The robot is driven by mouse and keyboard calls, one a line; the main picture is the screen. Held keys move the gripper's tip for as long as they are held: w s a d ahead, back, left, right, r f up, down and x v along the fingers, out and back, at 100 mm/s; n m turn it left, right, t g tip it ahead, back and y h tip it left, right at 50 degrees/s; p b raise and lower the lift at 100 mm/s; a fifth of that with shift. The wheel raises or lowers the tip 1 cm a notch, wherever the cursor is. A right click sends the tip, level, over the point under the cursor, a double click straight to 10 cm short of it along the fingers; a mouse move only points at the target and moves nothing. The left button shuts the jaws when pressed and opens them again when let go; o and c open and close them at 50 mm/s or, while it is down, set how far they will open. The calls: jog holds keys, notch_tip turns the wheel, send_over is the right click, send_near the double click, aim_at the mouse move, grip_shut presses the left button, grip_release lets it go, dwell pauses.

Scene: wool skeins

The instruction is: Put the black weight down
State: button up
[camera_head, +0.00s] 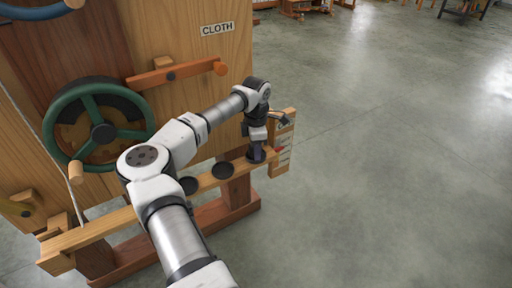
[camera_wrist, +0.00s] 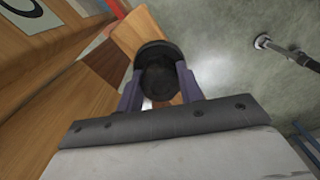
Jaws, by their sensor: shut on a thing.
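The black weight (camera_wrist: 160,72) is a round, dark piece between the two purplish fingers of my gripper (camera_wrist: 159,88) in the wrist view. My gripper is shut on it. In the head view my gripper (camera_head: 257,152) points down at the right end of the wooden beam (camera_head: 206,180), close to the scale board. The weight is mostly hidden there by my gripper. I cannot tell whether the weight touches the beam.
Two dark round spots (camera_head: 222,171) lie along the beam. An upright scale board (camera_head: 283,158) with a red pointer (camera_head: 279,150) stands at its right end. Behind are a green handwheel (camera_head: 99,125), an orange-brown lever (camera_head: 175,74) and a CLOTH label (camera_head: 217,28). Open floor lies right.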

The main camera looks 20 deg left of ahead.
jog(key=shift+f, duration=0.1)
jog(key=o, duration=1.3)
jog(key=shift+c, duration=0.2)
notch_tip(320, 180, up, 12)
